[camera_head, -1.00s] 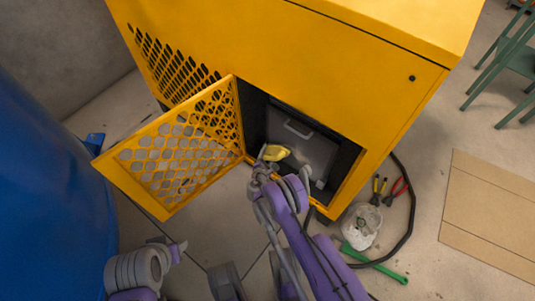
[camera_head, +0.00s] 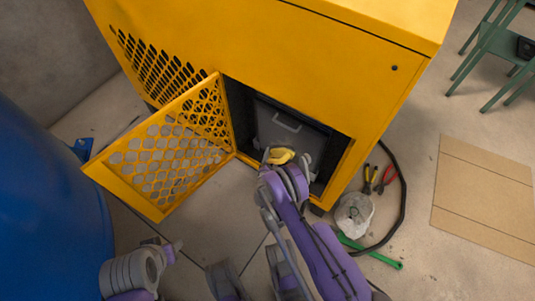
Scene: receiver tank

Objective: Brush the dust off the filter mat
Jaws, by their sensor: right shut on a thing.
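A grey panel (camera_head: 275,134), which looks like the filter mat, stands inside the open bay of the yellow cabinet and has a light handle near its top. My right gripper (camera_head: 268,160) is at the bay's mouth, in front of the panel's lower part. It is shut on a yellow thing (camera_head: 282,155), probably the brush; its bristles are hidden. I cannot tell whether it touches the panel, and dust on the panel is too small to make out. My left gripper (camera_head: 174,249) is low on the left, away from the bay; its jaws are unclear.
The perforated yellow door (camera_head: 170,150) stands open left of the bay. A blue tank (camera_head: 45,200) fills the left edge. Right of the cabinet (camera_head: 300,50) lie pliers (camera_head: 388,175), a whitish bundle (camera_head: 353,214), a green tool (camera_head: 370,252), a black hose (camera_head: 402,205) and cardboard (camera_head: 480,195).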

